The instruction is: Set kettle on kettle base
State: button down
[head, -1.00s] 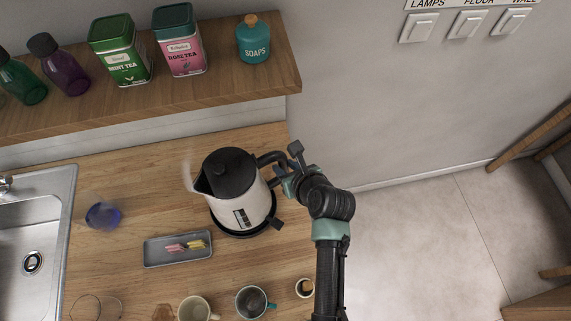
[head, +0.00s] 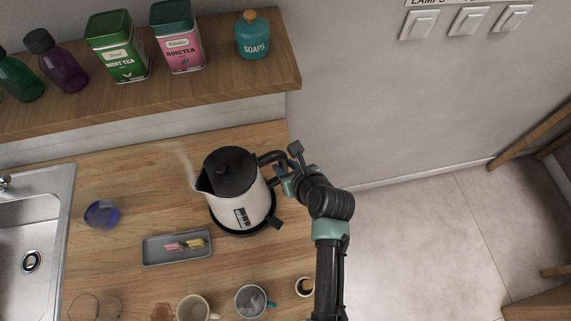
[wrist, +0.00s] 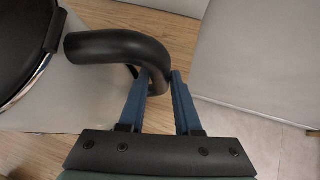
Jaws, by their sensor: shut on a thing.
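The kettle (head: 240,208) is white with a black lid and a black handle, its spout pointing left with faint steam beside it. It stands upright at the black kettle base (head: 238,233), whose rim shows below it; I cannot tell whether it is fully seated. My gripper (head: 281,176) is at the right of the kettle, on its handle. In the wrist view, the blue fingers of my gripper (wrist: 160,84) are closed around the lower end of the curved black handle (wrist: 105,46). The kettle body shows at the left there.
A grey tray (head: 150,257) with small pink and yellow items lies left of the kettle. Cups (head: 251,301) stand along the front, a blue glass (head: 102,214) near the sink (head: 45,210). A shelf (head: 215,85) with tins and bottles is behind. The counter's right edge is close.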

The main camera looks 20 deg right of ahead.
jog(key=c, duration=0.9)
grip_release()
jog(key=shift+w+r, duration=0.1)
jog(key=shift+c, duration=0.2)
jog(key=shift+o, duration=0.3)
jog(key=shift+s+f, duration=0.25)
jog(key=shift+f, duration=0.1)
jog(key=p+v, duration=0.2)
jog(key=p, duration=0.1)
jog(key=shift+s+r, duration=0.1)
jog(key=shift+r, duration=0.35)
jog(key=p+v, duration=0.7)
jog(key=v, duration=0.1)
jog(key=shift+s, duration=0.2)
